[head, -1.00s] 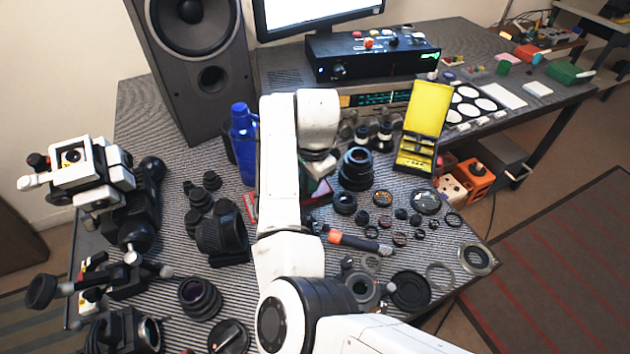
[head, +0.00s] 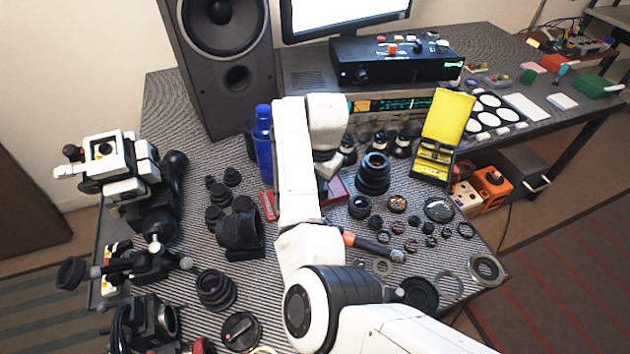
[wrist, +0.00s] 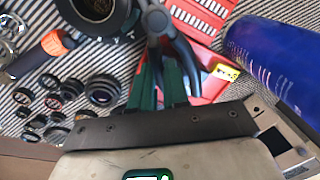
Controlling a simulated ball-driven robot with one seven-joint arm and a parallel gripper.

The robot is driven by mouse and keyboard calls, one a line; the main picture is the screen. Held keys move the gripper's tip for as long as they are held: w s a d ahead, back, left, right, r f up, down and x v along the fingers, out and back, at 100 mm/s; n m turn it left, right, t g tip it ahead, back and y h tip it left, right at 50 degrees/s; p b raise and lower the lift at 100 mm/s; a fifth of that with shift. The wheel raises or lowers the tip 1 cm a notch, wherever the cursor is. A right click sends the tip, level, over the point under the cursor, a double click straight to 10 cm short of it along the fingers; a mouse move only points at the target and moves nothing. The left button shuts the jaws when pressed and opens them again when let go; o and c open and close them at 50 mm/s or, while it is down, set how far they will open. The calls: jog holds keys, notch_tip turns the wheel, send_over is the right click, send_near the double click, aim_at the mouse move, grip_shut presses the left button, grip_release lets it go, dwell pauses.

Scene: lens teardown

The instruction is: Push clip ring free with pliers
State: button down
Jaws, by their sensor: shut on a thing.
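My gripper (wrist: 168,75) is shut on dark pliers (wrist: 154,22), whose forked arms spread between its fingers in the wrist view. In the head view my arm hides most of the gripper and the pliers. A large dark lens (head: 372,174) stands right of the gripper; it also shows at the top of the wrist view (wrist: 95,14), apart from the pliers. Loose rings lie at the table's right corner, a thin one (head: 450,285) and a thicker one (head: 486,268). I cannot tell which ring is the clip ring.
A blue bottle (head: 264,145) stands close left of my arm. A red tray (wrist: 205,20) lies under the pliers. An orange-banded tool (head: 372,244) and several small lens parts lie to the right. A yellow open case (head: 447,118) stands behind them.

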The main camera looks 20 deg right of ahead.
jog(key=shift+w+d, duration=0.35)
notch_tip(320, 180, up, 6)
jog(key=p, duration=0.5)
jog(key=shift+p, duration=0.3)
